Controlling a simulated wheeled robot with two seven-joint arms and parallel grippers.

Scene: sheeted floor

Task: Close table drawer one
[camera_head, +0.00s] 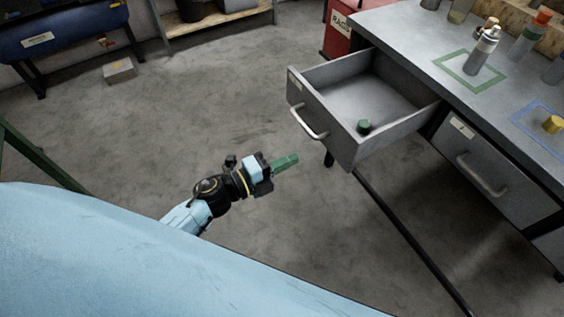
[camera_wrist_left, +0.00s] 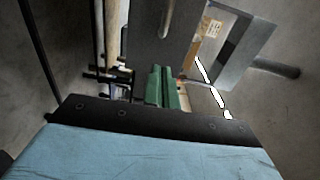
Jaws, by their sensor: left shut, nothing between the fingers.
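The grey table drawer (camera_head: 336,133) is pulled out from the left part of the table (camera_head: 420,35). It has a silver handle (camera_head: 308,122) on its front and a small green cylinder (camera_head: 364,126) inside. My left gripper (camera_head: 287,161) is shut and empty, its green fingers together. It is in front of the drawer, to the left of the front panel and apart from it. The left wrist view shows the green fingers (camera_wrist_left: 162,88), with a grey panel and a handle (camera_wrist_left: 167,18) beyond them. My right gripper is not in view.
A second drawer (camera_head: 490,170) in the table is shut. Bottles (camera_head: 483,50) and a yellow-capped item (camera_head: 553,124) stand on the tabletop. A red rags bin (camera_head: 341,40) stands behind the open drawer. A grey block (camera_head: 119,71) lies on the floor. Open floor (camera_head: 200,120) lies left of the drawer.

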